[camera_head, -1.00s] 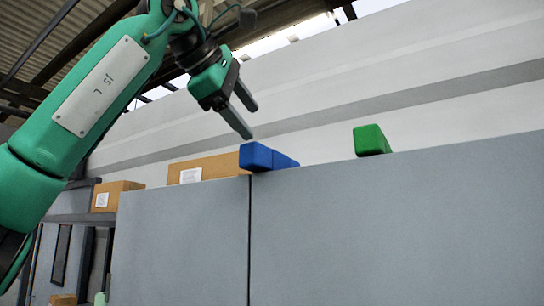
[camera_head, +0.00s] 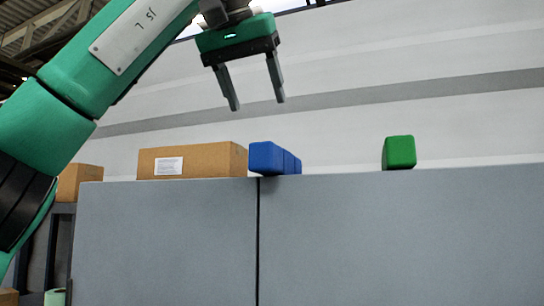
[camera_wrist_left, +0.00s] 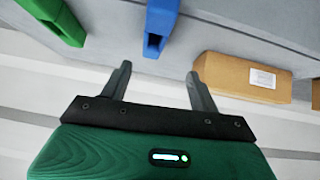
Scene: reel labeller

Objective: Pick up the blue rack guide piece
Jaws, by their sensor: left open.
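The blue rack guide piece (camera_head: 266,158) sits on the top edge of the grey cabinet, right of a cardboard box. It also shows in the left wrist view (camera_wrist_left: 162,22), where its end has a slot. My left gripper (camera_head: 258,104) is open and empty, with its fingers pointing down, above the blue piece and apart from it. In the left wrist view the two fingers (camera_wrist_left: 158,70) are spread, with the blue piece beyond and between them. My right gripper is not in view.
A green piece (camera_head: 399,153) stands on the cabinet to the right. A cardboard box (camera_head: 200,161) with a white label lies close left of the blue piece. The grey cabinet (camera_head: 400,240) has a vertical seam below the blue piece. The top between blue and green is clear.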

